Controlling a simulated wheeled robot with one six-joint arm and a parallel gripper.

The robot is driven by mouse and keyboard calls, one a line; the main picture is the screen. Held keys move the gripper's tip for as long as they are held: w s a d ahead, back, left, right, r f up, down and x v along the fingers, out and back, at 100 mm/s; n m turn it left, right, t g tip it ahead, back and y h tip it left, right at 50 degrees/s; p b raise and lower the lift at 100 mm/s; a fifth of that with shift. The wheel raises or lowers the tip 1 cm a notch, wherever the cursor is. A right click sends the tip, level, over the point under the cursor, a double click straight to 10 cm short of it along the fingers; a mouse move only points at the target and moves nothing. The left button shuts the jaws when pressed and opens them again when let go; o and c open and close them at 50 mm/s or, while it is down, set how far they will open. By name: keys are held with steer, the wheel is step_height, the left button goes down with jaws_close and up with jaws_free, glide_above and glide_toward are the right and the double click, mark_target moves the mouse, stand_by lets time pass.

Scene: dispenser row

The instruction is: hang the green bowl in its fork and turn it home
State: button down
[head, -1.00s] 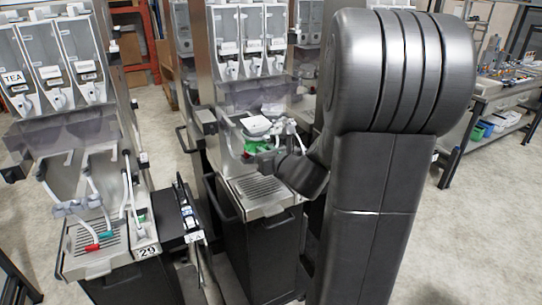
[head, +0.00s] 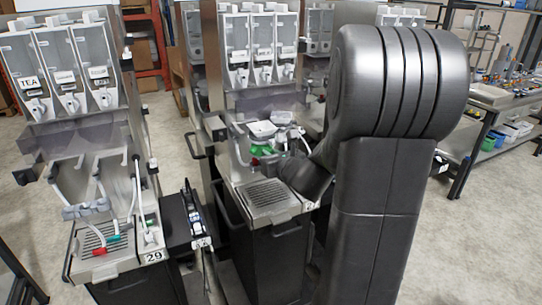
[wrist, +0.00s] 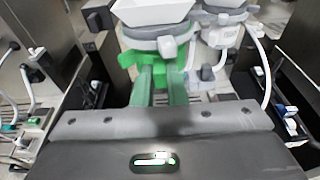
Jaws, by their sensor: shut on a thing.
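The green bowl (wrist: 128,58) is in front of my gripper in the wrist view, under a grey collar (wrist: 143,42) and a white funnel-like part (wrist: 152,12). My gripper (wrist: 162,82) is shut on the green bowl, with its two fingers reaching up to it. In the head view the green bowl (head: 264,148) shows small at the middle dispenser, beside the dark end of my arm. The grey collar hides much of the bowl's top, and I cannot tell whether it is seated in a fork or turned.
A drip grate (head: 266,193) lies below on the middle dispenser. A second grey holder (wrist: 222,18) with a hanging hose stands close to the right in the wrist view. The left dispenser (head: 75,75) with a TEA label stands alongside.

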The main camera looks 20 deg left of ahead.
mark_target(265, 145)
steer(key=shift+w+a, duration=0.1)
steer(key=shift+a, duration=0.05)
steer(key=shift+r+x, duration=0.2)
steer(key=shift+x, duration=0.7)
steer(key=shift+r+x, duration=0.2)
steer(key=shift+x, duration=0.7)
steer(key=shift+w+a, duration=0.1)
steer(key=shift+a, duration=0.05)
steer(key=shift+r+x, duration=0.15)
steer(key=shift+x, duration=0.55)
steer(key=shift+r+x, duration=0.15)
steer(key=shift+x, duration=0.55)
steer(key=shift+w+a, duration=0.15)
steer(key=shift+a, duration=0.05)
steer(key=shift+r+x, duration=0.25)
steer(key=shift+x, duration=1)
steer(key=shift+a+f+b, duration=0.1)
steer(key=shift+f+b, duration=0.1)
steer(key=shift+b, duration=0.8)
steer(key=shift+s+a+r+m+t+h+b, duration=0.1)
steer(key=shift+m+t+h+b, duration=0.2)
steer(key=shift+b, duration=0.6)
steer(key=shift+s+a+f+m+t+h+b, duration=0.15)
steer(key=shift+m+t+h+b, duration=0.15)
steer(key=shift+b, duration=0.65)
steer(key=shift+s+a+r+m+t+h+b, duration=0.1)
steer(key=shift+r+m+t+h+b, duration=0.2)
steer(key=shift+b, duration=0.6)
